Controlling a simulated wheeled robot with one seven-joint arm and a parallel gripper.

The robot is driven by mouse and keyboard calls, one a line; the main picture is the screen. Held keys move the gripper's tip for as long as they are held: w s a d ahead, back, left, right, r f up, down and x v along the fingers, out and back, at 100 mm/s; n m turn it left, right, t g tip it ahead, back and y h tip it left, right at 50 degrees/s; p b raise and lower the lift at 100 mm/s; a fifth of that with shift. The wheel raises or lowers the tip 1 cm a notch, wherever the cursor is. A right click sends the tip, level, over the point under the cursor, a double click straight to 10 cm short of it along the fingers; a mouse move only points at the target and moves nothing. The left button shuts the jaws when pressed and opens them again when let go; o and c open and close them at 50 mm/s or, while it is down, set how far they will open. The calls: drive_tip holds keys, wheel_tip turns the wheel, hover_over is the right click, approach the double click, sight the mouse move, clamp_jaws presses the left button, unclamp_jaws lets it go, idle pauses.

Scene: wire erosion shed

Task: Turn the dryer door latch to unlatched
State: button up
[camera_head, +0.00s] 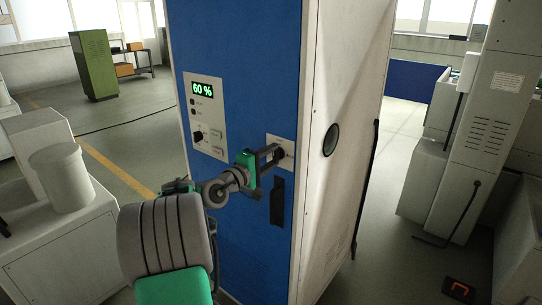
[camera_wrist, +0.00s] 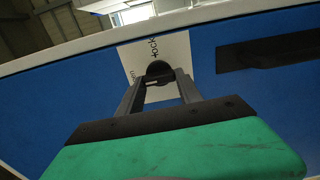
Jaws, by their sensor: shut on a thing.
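The dryer is a tall cabinet with a blue door (camera_head: 240,90). The dark door latch (camera_head: 282,154) sits on a pale label plate (camera_head: 272,139) near the door's right edge. My gripper (camera_head: 274,156) reaches the latch from the left, and its two fingers are shut on it. In the wrist view the dark round latch (camera_wrist: 158,70) is between the fingertips of my gripper (camera_wrist: 158,79), in front of the label plate (camera_wrist: 183,52). The fingers partly hide the latch and the label's words, so I cannot tell which position the latch is in.
A dark recessed handle (camera_head: 277,201) is below the latch. A control panel (camera_head: 205,115) with a display reading 60 % is at the door's upper left. A white cylinder (camera_head: 66,180) stands on a cabinet at the left. Open floor (camera_head: 385,165) lies to the right of the dryer.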

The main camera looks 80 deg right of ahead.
idle(0.3)
drive_tip(key=o, duration=1.4)
drive_tip(key=b+v, duration=0.2)
drive_tip(key=v, duration=0.5)
drive_tip(key=shift+w+a, duration=0.25)
drive_tip(key=shift+a, duration=0.1)
